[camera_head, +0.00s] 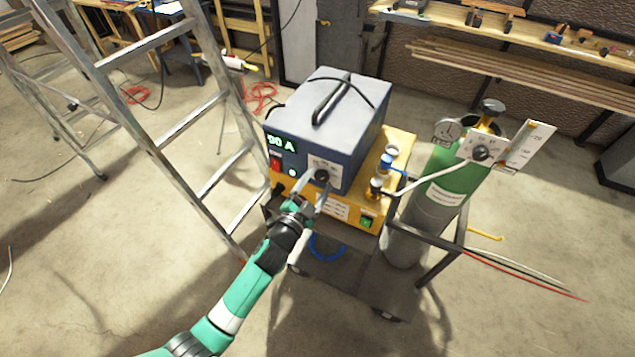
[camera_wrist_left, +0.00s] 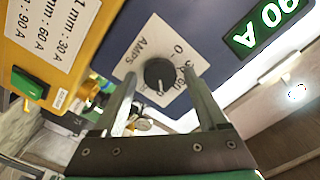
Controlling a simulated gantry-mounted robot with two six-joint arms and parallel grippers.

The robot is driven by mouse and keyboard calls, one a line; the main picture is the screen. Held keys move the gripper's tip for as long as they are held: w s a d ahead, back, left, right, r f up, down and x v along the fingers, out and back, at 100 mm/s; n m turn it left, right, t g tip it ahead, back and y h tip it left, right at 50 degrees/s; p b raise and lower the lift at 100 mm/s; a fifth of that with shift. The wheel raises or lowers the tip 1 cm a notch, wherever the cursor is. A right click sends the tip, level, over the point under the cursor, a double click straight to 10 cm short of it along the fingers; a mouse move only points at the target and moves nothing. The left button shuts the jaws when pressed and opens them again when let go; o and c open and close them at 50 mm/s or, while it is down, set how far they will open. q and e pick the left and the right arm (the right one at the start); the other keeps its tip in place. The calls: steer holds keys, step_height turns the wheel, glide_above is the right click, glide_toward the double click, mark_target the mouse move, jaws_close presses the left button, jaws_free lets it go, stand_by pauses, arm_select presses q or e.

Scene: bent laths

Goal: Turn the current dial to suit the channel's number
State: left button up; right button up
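The current dial (camera_head: 322,175) is a black round knob on a white plate on the blue welder's front (camera_head: 347,172). In the left wrist view the dial (camera_wrist_left: 159,74) has a pale mark, and its plate reads AMPS with numbers. The green display (camera_head: 281,143) reads 90 A; it also shows in the left wrist view (camera_wrist_left: 267,25). My left gripper (camera_head: 318,186) is open, its fingertips on either side of the dial with visible gaps. A card (camera_wrist_left: 48,35) on the yellow unit lists mm sizes against 30 A, 60 A and 90 A. My right gripper is out of view.
The yellow unit (camera_head: 366,207) has a green switch (camera_head: 367,222) and fittings. A green-topped gas cylinder (camera_head: 438,195) with a gauge and a second dial (camera_head: 480,153) stands right. A ladder (camera_head: 160,38) stands left; hoses lie around the cart.

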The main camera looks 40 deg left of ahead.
arm_select(q)
steer(key=shift+s, duration=0.1)
steer(key=shift+s+d, duration=0.15)
steer(key=shift+s, duration=0.2)
steer(key=v, duration=1)
steer(key=shift+s+d, duration=0.1)
steer(key=shift+s, duration=0.25)
